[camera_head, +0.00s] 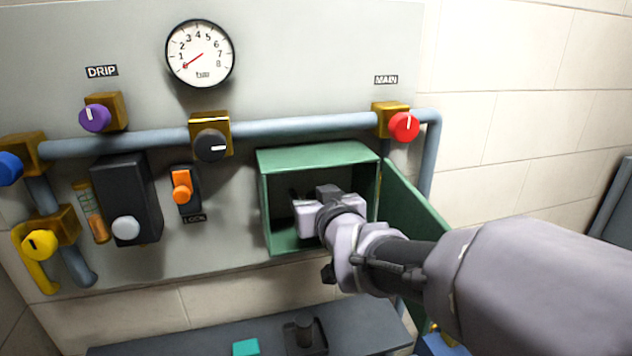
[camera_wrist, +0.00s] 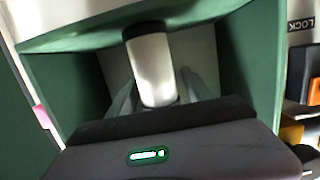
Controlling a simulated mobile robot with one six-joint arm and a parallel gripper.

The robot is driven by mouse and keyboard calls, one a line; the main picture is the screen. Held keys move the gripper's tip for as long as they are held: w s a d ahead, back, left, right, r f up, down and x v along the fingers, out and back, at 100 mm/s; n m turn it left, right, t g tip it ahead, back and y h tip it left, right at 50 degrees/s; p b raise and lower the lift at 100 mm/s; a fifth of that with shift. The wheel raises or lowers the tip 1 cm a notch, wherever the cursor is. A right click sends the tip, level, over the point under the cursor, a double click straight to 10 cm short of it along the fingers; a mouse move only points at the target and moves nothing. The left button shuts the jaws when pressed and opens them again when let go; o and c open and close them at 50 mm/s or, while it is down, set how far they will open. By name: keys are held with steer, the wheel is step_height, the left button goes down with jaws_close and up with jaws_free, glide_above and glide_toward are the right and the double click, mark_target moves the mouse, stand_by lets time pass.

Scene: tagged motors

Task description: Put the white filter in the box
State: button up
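The white filter (camera_wrist: 152,68), a white cylinder with dark ends, is inside the green box (camera_head: 318,157) in the wrist view. The box also fills much of the wrist view (camera_wrist: 258,55). My gripper (camera_head: 312,205) reaches in through the box's open front. In the wrist view its fingers (camera_wrist: 156,82) lie on either side of the filter, very close to it. I cannot tell whether they press on it. In the head view my gripper and the box's shadowed inside hide the filter.
The box's green door (camera_head: 412,205) stands open on the right, close to my arm. An orange lock switch (camera_head: 182,187) is left of the box. A blue pipe (camera_head: 290,126) with valves runs above. A dark bench (camera_head: 200,345) lies below.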

steer(key=shift+r+p, duration=0.25)
steer(key=shift+p, duration=0.05)
steer(key=b+v, duration=0.2)
steer(key=v, duration=1)
steer(key=shift+f, duration=0.2)
